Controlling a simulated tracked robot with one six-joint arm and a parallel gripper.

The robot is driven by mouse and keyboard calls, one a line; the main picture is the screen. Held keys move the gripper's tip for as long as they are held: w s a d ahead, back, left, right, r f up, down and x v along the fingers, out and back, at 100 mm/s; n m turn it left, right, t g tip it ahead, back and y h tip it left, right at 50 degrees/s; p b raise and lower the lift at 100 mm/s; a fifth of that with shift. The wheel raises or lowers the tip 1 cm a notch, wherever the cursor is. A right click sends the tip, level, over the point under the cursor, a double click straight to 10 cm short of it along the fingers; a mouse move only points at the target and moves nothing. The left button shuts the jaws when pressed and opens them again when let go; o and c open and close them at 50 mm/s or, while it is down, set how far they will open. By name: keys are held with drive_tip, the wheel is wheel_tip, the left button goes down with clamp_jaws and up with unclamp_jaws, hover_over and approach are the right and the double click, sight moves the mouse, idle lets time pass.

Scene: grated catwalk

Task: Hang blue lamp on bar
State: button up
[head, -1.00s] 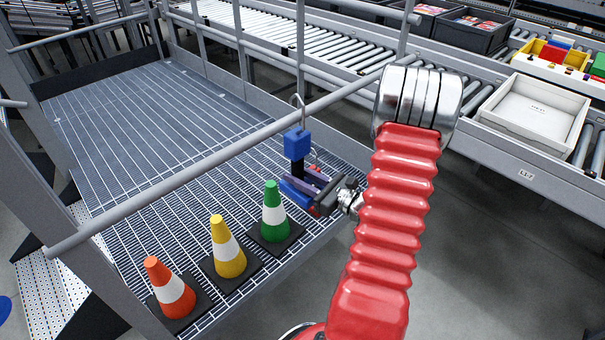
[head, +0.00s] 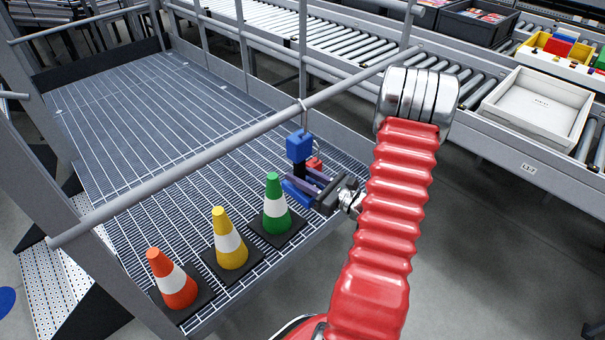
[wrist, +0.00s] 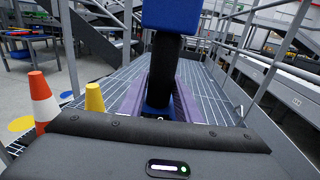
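The blue lamp (head: 299,147) is upright, with a blue block on top, a black stem and a thin metal hook. It hangs in the air above the grating, just below the grey bar (head: 200,160) in the head view. The hook rises to the bar; whether it goes over or behind it I cannot tell. My gripper (head: 305,184) has its purple fingers on both sides of the lamp's black stem and is shut on it. In the wrist view the lamp's stem (wrist: 164,70) stands between the fingers (wrist: 160,100); the hook is out of frame.
Orange (head: 172,282), yellow (head: 228,240) and green (head: 275,206) cones stand along the near edge of the grating. A roller conveyor with a white tray (head: 537,105) lies at right. The far grating is clear.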

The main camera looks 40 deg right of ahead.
drive_tip(key=o, duration=0.4)
drive_tip(key=shift+o, duration=0.2)
drive_tip(key=shift+s, duration=0.1)
drive_tip(key=s+d, duration=0.2)
drive_tip(key=s, duration=1.1)
drive_tip(key=shift+s+d, duration=0.2)
drive_tip(key=shift+d, duration=0.1)
drive_tip(key=shift+f, duration=0.1)
